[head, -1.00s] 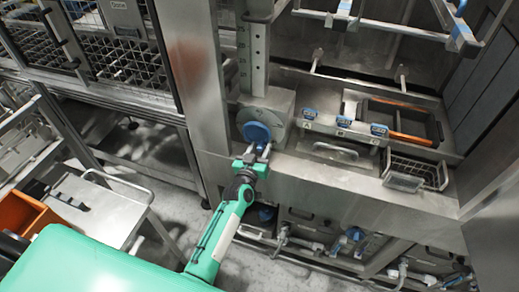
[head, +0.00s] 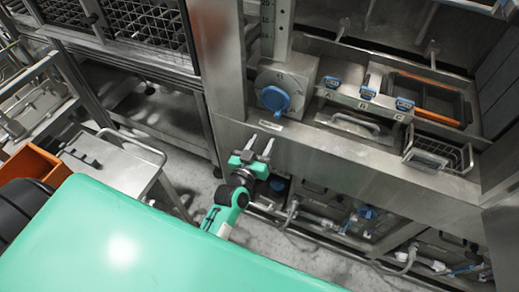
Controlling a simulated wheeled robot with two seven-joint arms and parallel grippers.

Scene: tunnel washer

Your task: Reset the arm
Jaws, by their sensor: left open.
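My left gripper (head: 260,147) is in front of the washer's steel front panel, below the blue rotary knob (head: 275,99). Its two metal fingers are apart and nothing shows between them. The knob sits on a square grey plate at the left of the washer and is clear of the fingers. My left arm (head: 222,212), green and black, comes up from behind my green body at the bottom. My right gripper is not in view.
A steel cart (head: 110,167) and an orange bin (head: 32,170) stand at the left. The washer (head: 340,150) has a recessed shelf with blue-handled levers and a wire basket (head: 440,155). Pipes and valves run below. Some floor between cart and washer is clear.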

